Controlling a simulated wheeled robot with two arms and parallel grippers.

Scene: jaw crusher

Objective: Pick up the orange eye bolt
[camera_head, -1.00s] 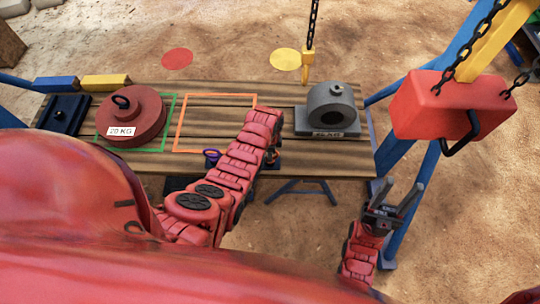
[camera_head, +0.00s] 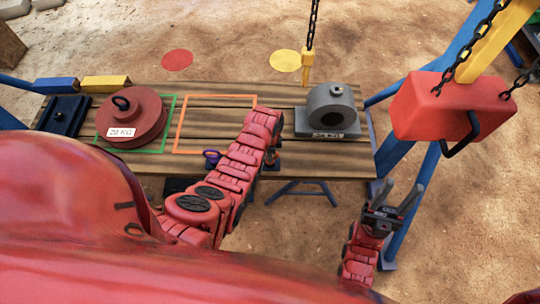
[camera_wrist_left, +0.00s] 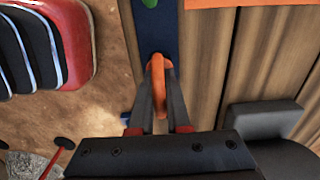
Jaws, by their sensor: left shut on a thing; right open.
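The orange eye bolt (camera_wrist_left: 157,66) shows in the left wrist view between the two fingers of my left gripper (camera_wrist_left: 159,80). The fingers are shut on its ring. The bolt is at a dark blue strip-like holder (camera_wrist_left: 155,30); whether it still rests in it I cannot tell. Part of a green thing (camera_wrist_left: 150,3) shows further up the strip. In the head view my left arm hides the bolt and most of the left gripper (camera_head: 272,160) at the table's near edge. My right gripper (camera_head: 398,198) is open and empty, right of the table.
On the wooden table (camera_head: 290,97) stand a red 20 KG weight (camera_head: 133,115), a grey weight (camera_head: 332,108) and a purple ring (camera_head: 211,155). An orange outlined square (camera_head: 215,95) is empty. A red block (camera_head: 452,105) hangs by chains at the right.

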